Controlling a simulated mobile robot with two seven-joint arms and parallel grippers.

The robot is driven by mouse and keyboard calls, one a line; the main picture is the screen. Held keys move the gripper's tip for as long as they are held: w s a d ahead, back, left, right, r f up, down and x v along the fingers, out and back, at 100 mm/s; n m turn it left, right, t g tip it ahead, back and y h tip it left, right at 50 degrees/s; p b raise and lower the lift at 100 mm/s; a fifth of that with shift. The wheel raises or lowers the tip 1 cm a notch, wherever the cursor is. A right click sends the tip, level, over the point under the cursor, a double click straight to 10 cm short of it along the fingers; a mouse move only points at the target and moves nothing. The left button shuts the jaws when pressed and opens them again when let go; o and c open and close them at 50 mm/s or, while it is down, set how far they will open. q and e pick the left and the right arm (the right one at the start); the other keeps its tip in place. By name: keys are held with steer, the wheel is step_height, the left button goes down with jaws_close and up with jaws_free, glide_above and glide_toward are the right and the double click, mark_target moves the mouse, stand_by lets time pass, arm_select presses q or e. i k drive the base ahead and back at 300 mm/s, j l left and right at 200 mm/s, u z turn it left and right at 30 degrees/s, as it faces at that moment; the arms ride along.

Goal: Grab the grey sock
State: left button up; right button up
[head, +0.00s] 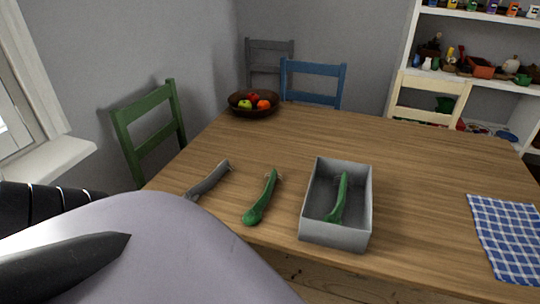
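A long, thin grey item (207,180), which looks like the grey sock, lies on the left part of the wooden table, near its front left edge. Its near end is close to my own pale body, which fills the lower left of the head view. A green item of similar shape (261,198) lies to its right. Another green one (342,196) lies inside a grey open box (334,238). A dark, striped part, probably of my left arm, shows at the left edge.
A bowl of fruit (254,111) stands at the table's far left corner. A blue checked cloth (505,236) lies at the right. Green (150,115), blue (312,72) and cream (430,84) chairs stand around the table (420,160). The middle of the tabletop is clear.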

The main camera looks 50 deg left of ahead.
mark_target(207, 183)
steer(key=u, duration=2.1)
steer(key=i+j+z, duration=0.15)
steer(key=j+z, duration=0.15)
steer(key=z, duration=0.2)
steer(key=i+j+z, duration=0.1)
steer(key=j+z, duration=0.65)
steer(key=z, duration=0.25)
